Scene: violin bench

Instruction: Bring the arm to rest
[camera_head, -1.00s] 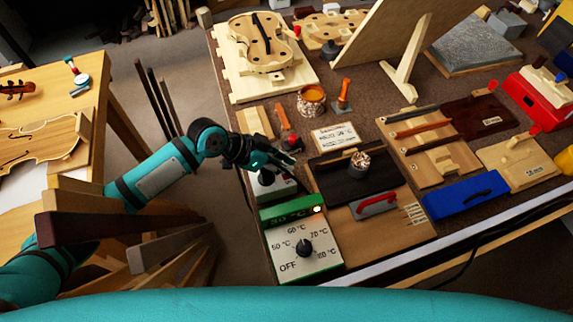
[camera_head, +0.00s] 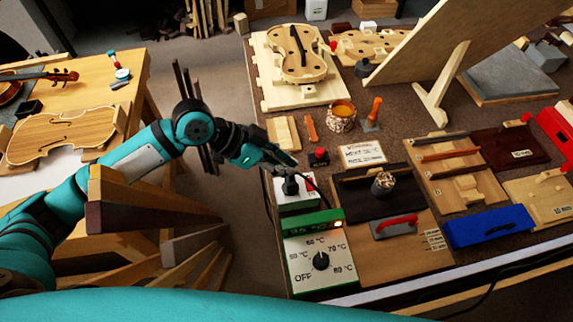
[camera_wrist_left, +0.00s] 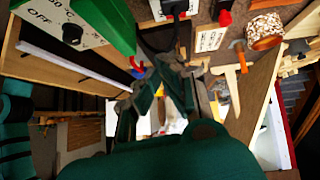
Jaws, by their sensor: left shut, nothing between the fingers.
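My left arm (camera_head: 150,150) comes in from the left over the gap between the two benches. My left gripper (camera_head: 282,162) is shut and empty. In the head view it hangs at the left edge of the workbench, above the white box with a black plug (camera_head: 291,188). In the left wrist view its fingers (camera_wrist_left: 160,85) come together with nothing seen between them. My right gripper is not in view.
A temperature controller (camera_head: 318,262) stands at the bench's near left corner. A glue pot (camera_head: 341,115), a violin body on a form (camera_head: 298,55), a blue box (camera_head: 488,226) and several tools crowd the bench. Wooden boards (camera_head: 150,205) stand below my left arm.

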